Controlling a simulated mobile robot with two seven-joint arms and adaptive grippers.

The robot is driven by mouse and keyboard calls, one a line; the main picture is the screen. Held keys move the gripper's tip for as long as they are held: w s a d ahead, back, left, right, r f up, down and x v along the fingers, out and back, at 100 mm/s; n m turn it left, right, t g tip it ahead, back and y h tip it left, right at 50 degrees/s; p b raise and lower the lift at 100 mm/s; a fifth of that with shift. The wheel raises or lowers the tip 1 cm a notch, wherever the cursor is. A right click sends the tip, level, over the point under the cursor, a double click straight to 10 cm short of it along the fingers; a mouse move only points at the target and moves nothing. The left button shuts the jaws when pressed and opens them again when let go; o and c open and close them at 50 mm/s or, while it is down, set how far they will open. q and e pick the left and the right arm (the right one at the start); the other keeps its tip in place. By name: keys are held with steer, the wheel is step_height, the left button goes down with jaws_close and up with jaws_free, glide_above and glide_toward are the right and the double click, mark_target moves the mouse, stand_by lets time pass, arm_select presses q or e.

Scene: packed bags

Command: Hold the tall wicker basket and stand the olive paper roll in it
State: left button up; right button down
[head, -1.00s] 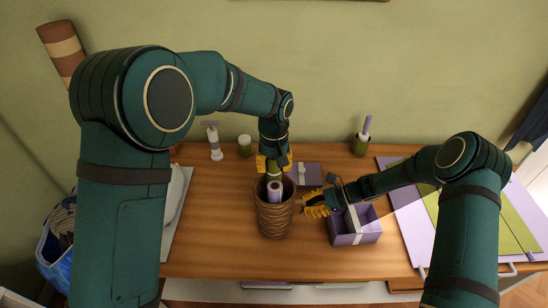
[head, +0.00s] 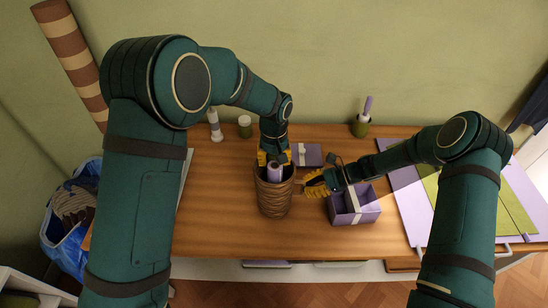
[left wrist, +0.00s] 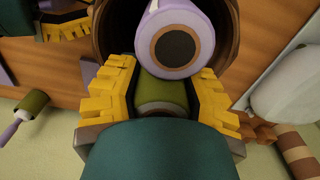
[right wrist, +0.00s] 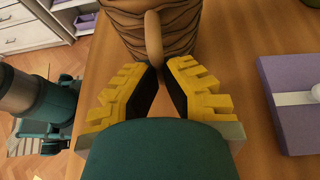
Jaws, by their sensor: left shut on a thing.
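The tall wicker basket (head: 274,198) stands upright on the table with a lilac roll (head: 275,172) in it. My left gripper (head: 273,157) is at the basket's far rim, shut on the olive paper roll (left wrist: 162,92). In the left wrist view the olive roll is between the yellow fingers at the mouth, beside the lilac roll. Its lower part is hidden, so I cannot tell its depth. My right gripper (head: 308,184) is right of the basket. In the right wrist view its fingers are partly open, with a narrow gap, tips near the basket's handle loop (right wrist: 153,38).
A lilac box (head: 368,215) stands right of my right gripper. A flat lilac box (head: 309,155) lies behind. Lilac and olive sheets (head: 405,195) lie right. The front table is clear.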

arm_select(q)
steer(key=shift+s+f, duration=0.25)
steer(key=shift+f, duration=0.2)
arm_select(e)
steer(key=shift+s+a, duration=0.1)
steer(key=shift+a, duration=0.05)
arm_select(q)
steer(key=o, duration=1.2)
steer(key=shift+c, duration=0.2)
arm_select(e)
steer(key=shift+r, duration=0.1)
arm_select(q)
steer(key=shift+r, duration=0.1)
step_height(320, 180, up, 13)
steer(key=shift+w+f, duration=0.15)
arm_select(e)
steer(key=c, duration=1.3)
jaws_free()
steer(key=shift+o, duration=0.2)
